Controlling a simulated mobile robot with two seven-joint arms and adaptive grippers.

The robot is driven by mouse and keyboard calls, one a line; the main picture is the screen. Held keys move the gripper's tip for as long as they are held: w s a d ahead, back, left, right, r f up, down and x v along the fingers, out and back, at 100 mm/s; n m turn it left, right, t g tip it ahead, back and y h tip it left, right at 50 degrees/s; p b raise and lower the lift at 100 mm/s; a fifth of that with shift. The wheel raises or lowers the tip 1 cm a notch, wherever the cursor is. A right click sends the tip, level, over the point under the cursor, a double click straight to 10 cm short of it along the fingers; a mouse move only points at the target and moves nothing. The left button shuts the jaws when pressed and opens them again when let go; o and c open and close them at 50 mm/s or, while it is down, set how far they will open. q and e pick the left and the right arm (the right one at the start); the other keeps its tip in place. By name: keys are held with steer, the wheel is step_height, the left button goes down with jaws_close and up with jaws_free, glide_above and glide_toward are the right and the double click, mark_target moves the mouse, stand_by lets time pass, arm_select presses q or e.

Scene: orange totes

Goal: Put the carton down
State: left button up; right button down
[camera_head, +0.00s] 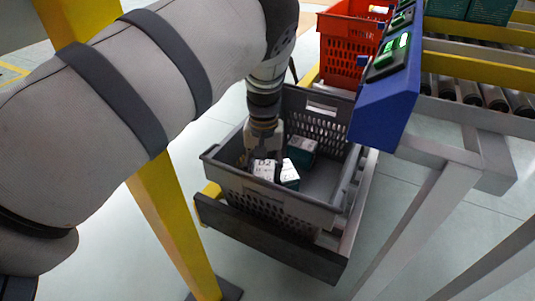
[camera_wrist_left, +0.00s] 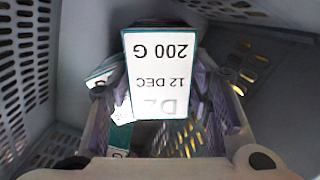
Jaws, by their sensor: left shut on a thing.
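My left gripper (camera_head: 267,158) reaches down into a grey tote and is shut on a carton (camera_head: 277,173) with a white labelled top and teal sides. In the left wrist view the held carton (camera_wrist_left: 163,85) shows a white face with "200 G" and "12 DEC", between the fingers of my left gripper (camera_wrist_left: 160,110). The grey tote (camera_head: 270,204) surrounds the gripper and carton. Another teal and white carton (camera_head: 301,152) lies in the tote behind the held one. Whether the held carton touches the tote floor is hidden. My right gripper is not in view.
The grey tote stands on a low rack (camera_head: 270,240). An orange-red tote (camera_head: 342,45) is behind it. A blue panel with green displays (camera_head: 385,75) and a roller conveyor (camera_head: 480,90) are at the right. A yellow post (camera_head: 175,230) stands at the left. The tote's right part looks free.

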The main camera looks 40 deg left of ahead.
arm_select(q)
steer(key=shift+f, duration=0.6)
steer(key=shift+f, duration=0.6)
steer(key=o, duration=1.3)
steer(key=shift+o, duration=0.2)
step_height(320, 180, up, 13)
steer(key=p, duration=0.3)
steer(key=shift+w, duration=0.2)
